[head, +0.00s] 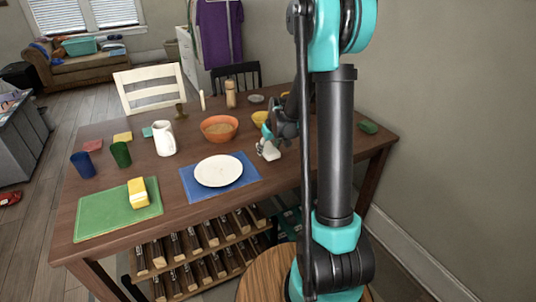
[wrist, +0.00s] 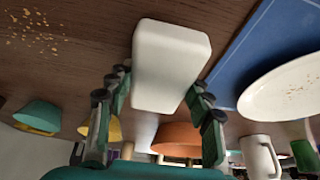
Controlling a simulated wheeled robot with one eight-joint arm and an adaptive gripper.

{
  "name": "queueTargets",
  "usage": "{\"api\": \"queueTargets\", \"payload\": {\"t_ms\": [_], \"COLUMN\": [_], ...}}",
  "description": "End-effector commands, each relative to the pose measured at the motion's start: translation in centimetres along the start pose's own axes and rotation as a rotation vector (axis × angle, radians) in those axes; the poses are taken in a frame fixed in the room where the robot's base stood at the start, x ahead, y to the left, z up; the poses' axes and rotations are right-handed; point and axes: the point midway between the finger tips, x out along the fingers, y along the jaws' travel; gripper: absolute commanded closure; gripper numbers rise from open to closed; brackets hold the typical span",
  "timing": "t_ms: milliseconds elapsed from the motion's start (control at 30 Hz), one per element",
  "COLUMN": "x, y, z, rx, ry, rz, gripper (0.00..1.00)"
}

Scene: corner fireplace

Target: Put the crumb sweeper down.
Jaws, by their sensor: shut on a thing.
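The crumb sweeper (wrist: 172,62) is a white block with rounded edges. In the head view it shows as a small white shape (head: 270,152) low at my gripper (head: 267,143), just right of the blue placemat. In the wrist view my gripper (wrist: 158,95) has a finger on each side of the sweeper and is shut on it. The sweeper is over the wooden table (head: 245,197). I cannot tell whether it touches the tabletop.
Crumbs (wrist: 35,32) lie on the table. The blue placemat (head: 188,182) bears a white plate (head: 219,171). Behind stand an orange bowl (head: 220,128), a yellow bowl (head: 260,117) and a white pitcher (head: 164,139). A green object (head: 368,127) lies at the right.

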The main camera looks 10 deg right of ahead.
Motion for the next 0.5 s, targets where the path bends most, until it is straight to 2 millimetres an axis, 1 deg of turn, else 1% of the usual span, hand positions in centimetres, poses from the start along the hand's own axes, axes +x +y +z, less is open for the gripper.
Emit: {"api": "queueTargets", "payload": {"t_ms": [33, 100, 200, 500], "x": [0.8, 1.6, 2.2, 2.4], "y": [0.0, 0.0, 0.0, 0.0], "z": [0.2, 0.5, 0.8, 0.9], "rx": [0.0, 0.0, 0.0, 0.0], "ry": [0.0, 0.0, 0.0, 0.0], "rz": [0.0, 0.0, 0.0, 0.0], "gripper": [0.72, 0.72, 0.72, 0.72]}}
